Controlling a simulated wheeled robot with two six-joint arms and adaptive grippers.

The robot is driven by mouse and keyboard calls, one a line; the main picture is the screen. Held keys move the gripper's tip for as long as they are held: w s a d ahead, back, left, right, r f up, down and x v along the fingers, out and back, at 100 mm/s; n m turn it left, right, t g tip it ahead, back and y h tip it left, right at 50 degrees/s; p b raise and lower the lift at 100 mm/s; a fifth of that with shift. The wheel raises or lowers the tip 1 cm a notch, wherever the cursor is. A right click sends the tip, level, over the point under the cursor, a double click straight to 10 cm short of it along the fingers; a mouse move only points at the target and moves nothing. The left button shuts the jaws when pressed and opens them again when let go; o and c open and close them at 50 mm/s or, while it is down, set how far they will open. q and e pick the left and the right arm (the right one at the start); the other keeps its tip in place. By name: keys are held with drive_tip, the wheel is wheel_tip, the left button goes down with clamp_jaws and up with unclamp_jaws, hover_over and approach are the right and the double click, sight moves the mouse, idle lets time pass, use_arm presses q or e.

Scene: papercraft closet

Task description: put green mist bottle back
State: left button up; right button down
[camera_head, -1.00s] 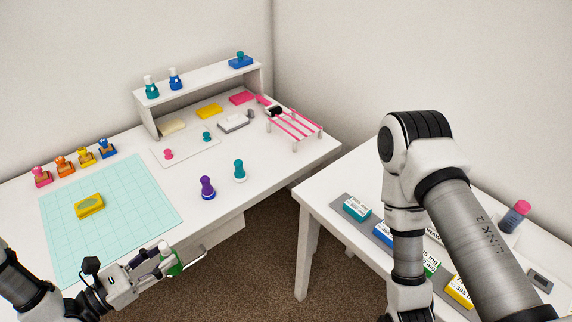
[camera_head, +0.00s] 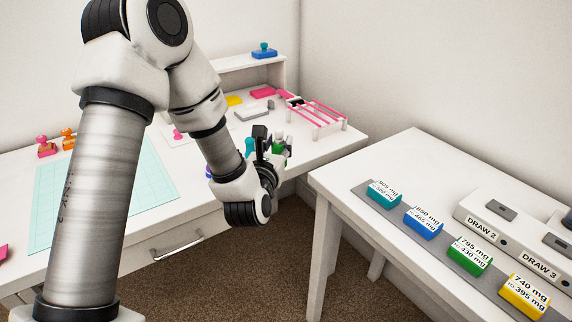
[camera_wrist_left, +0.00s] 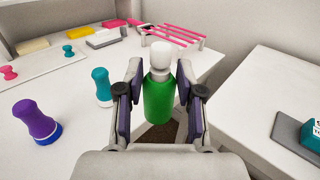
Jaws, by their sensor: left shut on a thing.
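The green mist bottle (camera_wrist_left: 160,100), with a white cap, is upright between the two pads of my left gripper (camera_wrist_left: 160,78) in the left wrist view. My left gripper (camera_head: 269,147) is shut on it. In the head view the bottle (camera_head: 279,148) is partly hidden by the fingers, near the white desk's right front edge. The bottle is held up, apart from any surface. My left arm hides much of the desk and the left part of its white shelf (camera_head: 243,63). My right gripper is not in view.
A purple bottle (camera_wrist_left: 37,122) and a teal bottle (camera_wrist_left: 102,87) stand on the desk left of the gripper. A pink-striped rack (camera_head: 318,115) stands at the desk's right end. The right table (camera_head: 395,160) carries several coloured boxes and drawer units. A floor gap separates the tables.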

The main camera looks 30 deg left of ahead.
use_arm(q)
drive_tip(key=shift+w+a+f+p, duration=0.15)
drive_tip(key=shift+w+a+f, duration=0.95)
drive_tip(key=shift+w, duration=1.25)
drive_tip(key=shift+w+a+f+p, duration=0.15)
drive_tip(key=shift+w+a+f, duration=0.4)
drive_tip(key=shift+w+a, duration=1.4)
drive_tip(key=shift+w+a+f+p, duration=0.15)
drive_tip(key=shift+w+a+f, duration=0.75)
drive_tip(key=shift+w, duration=1.8)
drive_tip(key=shift+s+f+b, duration=0.1)
drive_tip(key=shift+b, duration=0.25)
drive_tip(key=o, duration=1.1)
drive_tip(key=shift+o, duration=0.2)
drive_tip(key=shift+r+p, duration=0.25)
drive_tip(key=shift+p, duration=0.05)
drive_tip(key=v, duration=1.2)
